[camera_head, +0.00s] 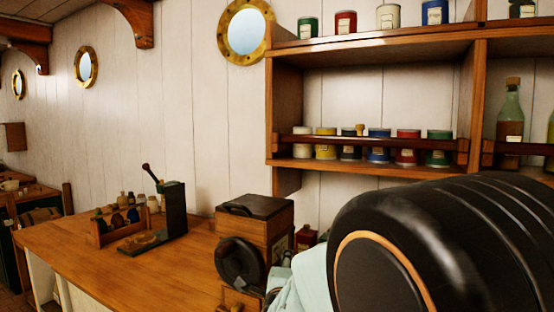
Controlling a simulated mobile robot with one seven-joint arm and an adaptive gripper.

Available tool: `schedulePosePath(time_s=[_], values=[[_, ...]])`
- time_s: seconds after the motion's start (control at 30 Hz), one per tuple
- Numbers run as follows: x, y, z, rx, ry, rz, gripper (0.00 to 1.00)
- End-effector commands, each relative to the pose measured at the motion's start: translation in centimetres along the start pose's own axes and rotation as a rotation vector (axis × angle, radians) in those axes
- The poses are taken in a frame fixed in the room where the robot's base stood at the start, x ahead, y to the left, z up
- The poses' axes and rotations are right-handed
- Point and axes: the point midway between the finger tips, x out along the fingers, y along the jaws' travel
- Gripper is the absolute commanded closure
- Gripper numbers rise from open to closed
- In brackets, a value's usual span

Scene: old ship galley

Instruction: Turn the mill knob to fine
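A small wooden drawer-like part (240,299) shows below the knob, cut by the bottom edge. My gripper's fingers are not in view. The large black rounded body with an orange ring at the lower right looks like part of my arm; it hides the counter right of the mill.
The wooden counter (85,255) is clear at its front left. A dark upright stand (174,212) and a rack of small bottles (112,226) stand farther back. Pale green cloth (303,282) lies beside the mill. A wall shelf (370,171) with tins is above right.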

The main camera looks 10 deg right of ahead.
Motion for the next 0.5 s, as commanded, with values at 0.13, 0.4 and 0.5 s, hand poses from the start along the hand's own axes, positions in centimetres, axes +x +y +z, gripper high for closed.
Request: schedulePosePath(time_s=[0.13, 0.4, 0.5], values=[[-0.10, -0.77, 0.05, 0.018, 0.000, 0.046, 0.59], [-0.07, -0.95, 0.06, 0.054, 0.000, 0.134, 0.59], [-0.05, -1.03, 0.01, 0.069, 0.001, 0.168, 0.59]])
